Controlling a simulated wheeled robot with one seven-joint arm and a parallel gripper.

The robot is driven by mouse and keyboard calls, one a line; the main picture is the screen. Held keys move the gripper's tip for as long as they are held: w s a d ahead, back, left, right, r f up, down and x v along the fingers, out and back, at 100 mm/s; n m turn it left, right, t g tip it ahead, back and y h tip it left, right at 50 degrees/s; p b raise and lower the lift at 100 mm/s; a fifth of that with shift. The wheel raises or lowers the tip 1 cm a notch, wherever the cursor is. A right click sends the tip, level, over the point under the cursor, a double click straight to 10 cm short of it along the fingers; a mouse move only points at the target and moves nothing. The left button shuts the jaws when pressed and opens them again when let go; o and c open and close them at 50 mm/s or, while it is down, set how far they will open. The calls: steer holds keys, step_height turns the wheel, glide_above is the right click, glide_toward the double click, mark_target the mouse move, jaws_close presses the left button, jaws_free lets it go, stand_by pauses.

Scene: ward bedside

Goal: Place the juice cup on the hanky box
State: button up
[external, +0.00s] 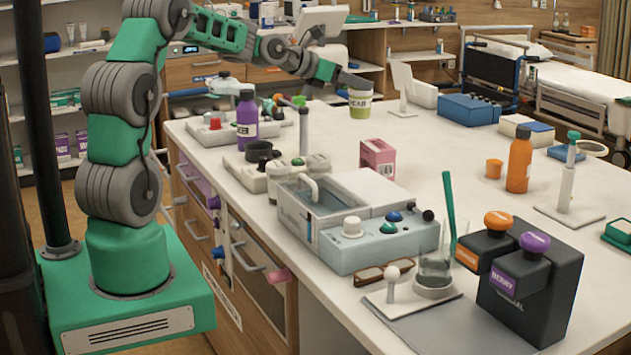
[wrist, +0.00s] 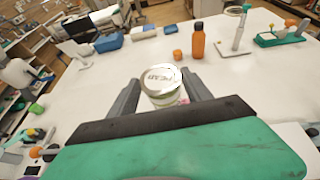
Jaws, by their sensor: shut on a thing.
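The juice cup (external: 360,105) is a small pale green and white cup with a dark-lettered label. My gripper (external: 352,82) is shut on it near its top. In the wrist view the juice cup (wrist: 161,82) sits upright between the two fingers of my gripper (wrist: 162,92), its round lettered top facing the camera. The hanky box, a pink box (external: 377,158) with a white label, stands on the white table below the cup in the external view. In the wrist view only a small pink patch (wrist: 184,101) shows beside the cup; the rest is hidden.
An orange bottle (external: 519,160) and small orange cup (external: 494,168) stand to the right. A purple bottle (external: 246,120) stands to the left. A grey-blue device (external: 370,245) lies nearer the camera. The table (external: 440,150) right of the pink box is clear.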

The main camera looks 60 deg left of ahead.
mark_target(369, 106)
steer(key=s+a+r, duration=0.6)
steer(key=s+d+r+m+h, duration=0.1)
steer(key=s+d+m+h, duration=0.15)
steer(key=d, duration=0.45)
steer(key=s+d+m+h, duration=0.1)
steer(key=d+m+h, duration=0.2)
steer(key=d, duration=0.3)
steer(key=shift+g+h, duration=0.35)
steer(key=shift+g, duration=0.05)
steer(key=w+a+f+p, duration=0.1)
steer(key=w+f, duration=0.2)
steer(key=w, duration=0.1)
steer(key=w+a+f+p, duration=0.1)
steer(key=w+a+f, duration=0.1)
steer(key=w+f, duration=0.1)
steer(key=w+a+f+p, duration=0.1)
steer(key=w+f, duration=0.3)
steer(key=w, duration=0.1)
steer(key=shift+w+a, duration=0.3)
steer(key=shift+w, duration=0.1)
step_height(369, 106, down, 3)
steer(key=shift+w+f+p, duration=0.15)
steer(key=shift+p, duration=0.55)
